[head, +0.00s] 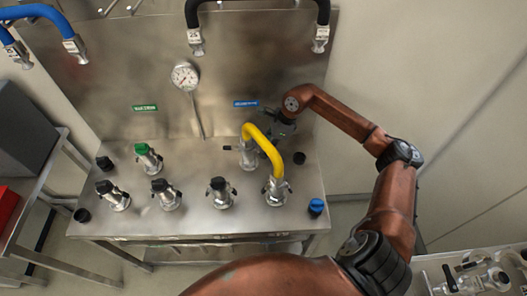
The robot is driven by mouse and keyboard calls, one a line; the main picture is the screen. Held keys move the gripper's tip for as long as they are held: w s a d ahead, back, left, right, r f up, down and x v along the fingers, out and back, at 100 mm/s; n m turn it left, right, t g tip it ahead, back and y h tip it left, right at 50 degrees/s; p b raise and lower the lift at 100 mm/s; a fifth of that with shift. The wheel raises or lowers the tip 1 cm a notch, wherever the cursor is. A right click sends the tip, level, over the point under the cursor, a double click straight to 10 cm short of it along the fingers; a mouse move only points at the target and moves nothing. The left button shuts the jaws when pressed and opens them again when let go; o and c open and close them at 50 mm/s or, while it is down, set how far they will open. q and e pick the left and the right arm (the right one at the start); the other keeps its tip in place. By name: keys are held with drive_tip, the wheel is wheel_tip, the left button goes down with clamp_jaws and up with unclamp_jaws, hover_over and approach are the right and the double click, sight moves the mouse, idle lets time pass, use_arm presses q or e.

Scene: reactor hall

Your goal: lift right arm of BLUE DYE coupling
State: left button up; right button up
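A blue label (246,103), its text too small to read, is on the steel back panel. Below it stands a silver coupling (248,158) with a yellow bent hose (262,143) on top. A dark lever arm (229,148) sticks out on its left side. Its right side is hidden behind the hose and my gripper. My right gripper (280,124) is dark and points down just right of this coupling, behind the yellow hose. I cannot tell whether its fingers touch the lever or are shut. My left gripper is not in view.
The yellow hose's other end sits on a front coupling (275,190). A green-topped coupling (148,157) and several black-topped ones stand to the left on the steel bench (200,222). A blue cap (316,207) is at the right corner. A gauge (185,77) is on the panel.

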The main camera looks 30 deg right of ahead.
drive_tip(key=shift+x, duration=1.4)
drive_tip(key=shift+c, duration=0.4)
clamp_jaws()
